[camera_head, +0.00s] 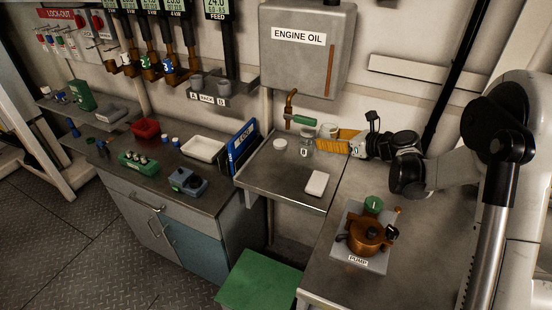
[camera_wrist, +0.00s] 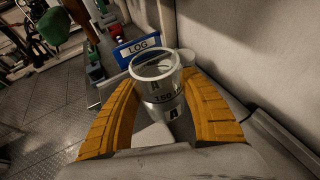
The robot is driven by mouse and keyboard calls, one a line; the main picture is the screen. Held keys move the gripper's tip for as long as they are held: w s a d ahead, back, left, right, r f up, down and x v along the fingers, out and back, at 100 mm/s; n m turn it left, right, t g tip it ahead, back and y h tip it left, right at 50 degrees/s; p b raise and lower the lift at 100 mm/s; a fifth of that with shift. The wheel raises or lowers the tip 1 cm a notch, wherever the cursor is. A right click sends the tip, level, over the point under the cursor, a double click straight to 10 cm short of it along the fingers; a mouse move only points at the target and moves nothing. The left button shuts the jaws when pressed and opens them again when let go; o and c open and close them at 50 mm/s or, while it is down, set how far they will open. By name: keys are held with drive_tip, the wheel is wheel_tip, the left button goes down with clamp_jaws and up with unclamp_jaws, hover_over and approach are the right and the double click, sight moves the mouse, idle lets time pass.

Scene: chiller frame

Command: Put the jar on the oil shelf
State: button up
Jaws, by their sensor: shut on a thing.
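A clear jar (camera_head: 306,144) with a dark letter label is at the back of the metal oil shelf (camera_head: 265,168), below the engine oil tank. My gripper (camera_head: 324,145) reaches in from the right, its orange fingers shut on the jar's sides. In the wrist view the jar (camera_wrist: 157,82) is between the two orange fingers (camera_wrist: 160,95), with its round top facing the camera and an "A" on its side. It looks roughly upright. I cannot tell whether its base touches the shelf.
A green-handled tap (camera_head: 302,120) hangs from the engine oil tank (camera_head: 308,50) close to the jar. A white round lid (camera_head: 280,144) and white block (camera_head: 317,184) lie on the shelf. A copper pump (camera_head: 366,238) stands at front right.

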drive_tip(key=a+f+b, duration=0.1)
drive_tip(key=a+f, duration=0.1)
drive_tip(key=a, duration=0.1)
drive_tip(key=w+a+f+b, duration=0.1)
drive_tip(key=a+f, duration=0.1)
drive_tip(key=a, duration=0.2)
drive_tip(key=a+f+b, duration=0.1)
drive_tip(key=a+f, duration=0.1)
drive_tip(key=a, duration=0.1)
drive_tip(key=shift+w+a+f, duration=0.15)
drive_tip(key=shift+a+f, duration=0.15)
drive_tip(key=shift+f, duration=0.05)
drive_tip(key=shift+f+b, duration=0.85)
drive_tip(key=shift+f, duration=1.1)
drive_tip(key=shift+f, duration=0.15)
drive_tip(key=o, duration=1.3)
